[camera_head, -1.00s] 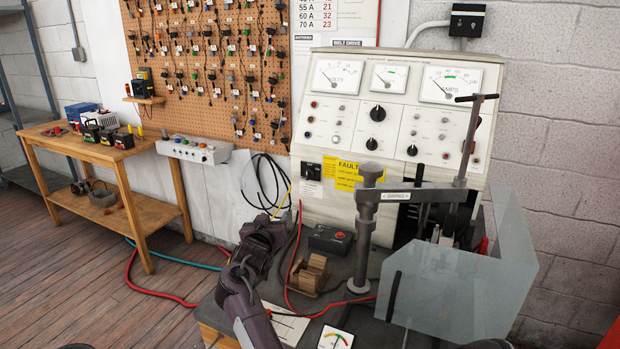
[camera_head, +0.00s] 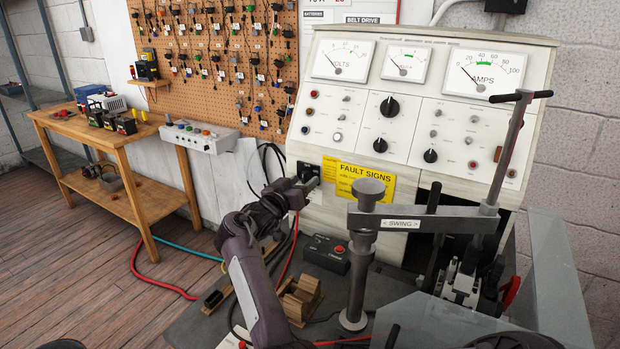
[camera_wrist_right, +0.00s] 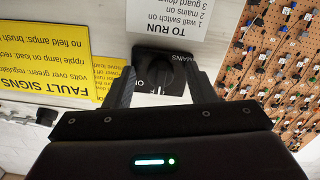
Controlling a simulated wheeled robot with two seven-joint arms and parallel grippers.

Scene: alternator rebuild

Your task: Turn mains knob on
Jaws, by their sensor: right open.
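The mains knob (camera_wrist_right: 158,73) is black and sits on a black plate marked MAINS, with ON and OFF lettering, in the wrist view. My right gripper (camera_wrist_right: 161,85) is open, with one finger on each side of the knob; I cannot tell whether they touch it. In the head view the mains switch (camera_head: 308,167) is on the lower left of the test bench's front panel, partly covered by my right gripper (camera_head: 304,184). The knob's pointing direction is hard to read. My left gripper is not in view.
A yellow fault signs label (camera_head: 363,183) is right of the switch. A grey swing arm on a post (camera_head: 358,270) stands right of my right arm.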

